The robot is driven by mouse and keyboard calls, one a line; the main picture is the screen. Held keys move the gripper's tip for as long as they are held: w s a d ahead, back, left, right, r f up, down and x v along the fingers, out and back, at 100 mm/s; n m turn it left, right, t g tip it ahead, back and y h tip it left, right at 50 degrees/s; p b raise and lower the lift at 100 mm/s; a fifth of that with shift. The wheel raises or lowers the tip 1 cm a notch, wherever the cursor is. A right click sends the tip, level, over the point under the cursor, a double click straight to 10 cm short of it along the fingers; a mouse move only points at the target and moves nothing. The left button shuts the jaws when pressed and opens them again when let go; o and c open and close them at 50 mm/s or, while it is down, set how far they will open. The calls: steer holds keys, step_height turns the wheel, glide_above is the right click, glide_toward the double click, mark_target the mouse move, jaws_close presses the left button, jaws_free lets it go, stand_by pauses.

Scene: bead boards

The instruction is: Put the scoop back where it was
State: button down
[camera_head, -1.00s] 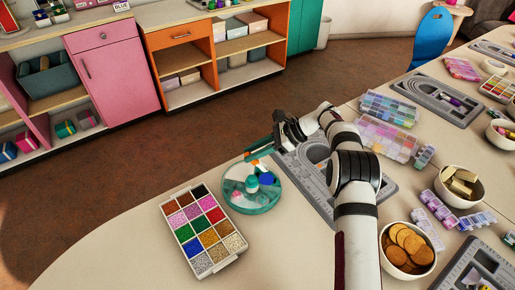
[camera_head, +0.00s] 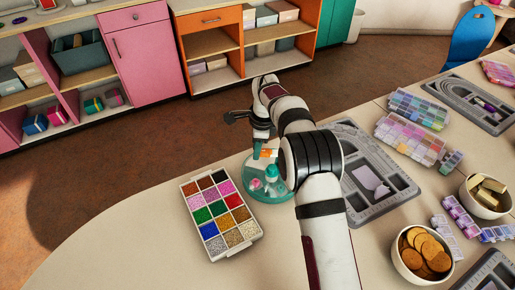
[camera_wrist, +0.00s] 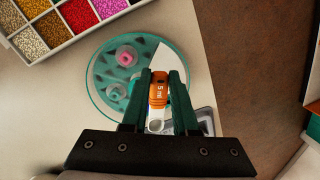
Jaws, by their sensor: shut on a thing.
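My gripper (camera_head: 262,147) points down, its teal fingers shut on the orange scoop (camera_head: 268,153). In the wrist view the scoop (camera_wrist: 158,92), marked "5 ml", sits between the fingertips (camera_wrist: 160,80), with a pale ring-like part nearer the palm. It overlaps the edge of the round teal dish (camera_wrist: 98,92) in that view; whether it touches the dish I cannot tell. In the head view the dish (camera_head: 285,196) lies below my gripper, partly hidden by my arm. It holds a teal-and-white bottle (camera_head: 271,174) and pink items (camera_head: 256,184).
A bead box (camera_head: 241,246) with several coloured compartments stands left of the dish. A grey bead board (camera_head: 398,190) lies to the right, behind my arm. A bowl of brown discs (camera_head: 405,272) is at the front right. The table at the left is clear.

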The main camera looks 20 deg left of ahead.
steer(key=shift+d, duration=0.1)
steer(key=shift+n, duration=0.6)
steer(key=d, duration=0.2)
steer(key=s+d+r, duration=0.1)
steer(key=d, duration=0.4)
steer(key=shift+s+r, duration=0.25)
steer(key=shift+s, duration=0.1)
steer(key=s+d+r+n, duration=0.1)
steer(key=s+d+n, duration=0.3)
steer(key=s+d, duration=1.25)
glide_above(282, 233)
steer(key=d, duration=0.1)
step_height(282, 233, down, 7)
steer(key=shift+s+r, duration=0.15)
steer(key=shift+a+f, duration=0.15)
steer(key=shift+f, duration=0.95)
steer(key=shift+a+f, duration=0.15)
steer(key=shift+f, duration=0.95)
steer(key=c, duration=0.7)
jaws_free()
steer(key=shift+f, duration=0.15)
